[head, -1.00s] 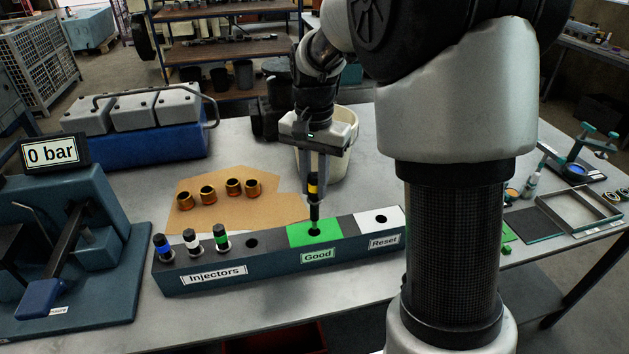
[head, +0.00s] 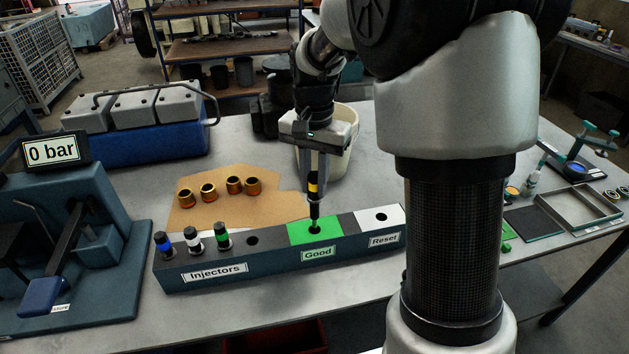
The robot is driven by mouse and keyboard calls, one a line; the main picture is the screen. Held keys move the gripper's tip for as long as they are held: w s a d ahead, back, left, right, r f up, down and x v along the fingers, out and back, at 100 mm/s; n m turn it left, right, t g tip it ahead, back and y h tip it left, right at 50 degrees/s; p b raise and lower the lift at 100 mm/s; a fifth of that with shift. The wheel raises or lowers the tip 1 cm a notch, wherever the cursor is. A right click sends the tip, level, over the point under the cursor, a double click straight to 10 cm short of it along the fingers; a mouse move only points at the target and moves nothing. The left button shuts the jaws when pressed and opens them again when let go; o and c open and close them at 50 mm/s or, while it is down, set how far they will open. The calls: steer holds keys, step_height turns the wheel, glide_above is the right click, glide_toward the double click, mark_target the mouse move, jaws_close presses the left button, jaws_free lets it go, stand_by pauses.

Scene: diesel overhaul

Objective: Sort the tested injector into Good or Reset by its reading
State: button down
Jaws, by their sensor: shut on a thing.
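My gripper (head: 314,172) points down and is shut on the yellow-banded black injector (head: 314,200). The injector is upright over the green Good section (head: 333,226) of the rack, with its lower end at the hole there. I cannot tell how deep it sits. The white Reset section (head: 391,214) to the right has an empty hole. In the Injectors section (head: 252,258) stand the blue-banded injector (head: 164,244), the white-banded injector (head: 193,239) and the green-banded injector (head: 222,237); the hole right of them is empty. The tester display (head: 55,149) reads 0 bar.
Several copper-coloured sleeves (head: 208,190) lie on a cardboard sheet (head: 268,207) behind the rack. A white bucket (head: 343,150) stands behind my gripper. The blue tester (head: 100,290) is at left, and a blue-and-grey engine cover (head: 140,145) is at back left.

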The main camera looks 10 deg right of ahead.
mark_target(315, 195)
steer(key=shift+f, duration=0.15)
steer(key=shift+f+b, duration=1.05)
steer(key=shift+f, duration=0.65)
steer(key=shift+f+b, duration=0.95)
steer(key=shift+f, duration=0.75)
steer(key=shift+f+b, duration=0.8)
steer(key=shift+f, duration=0.5)
steer(key=c, duration=1.1)
jaws_free()
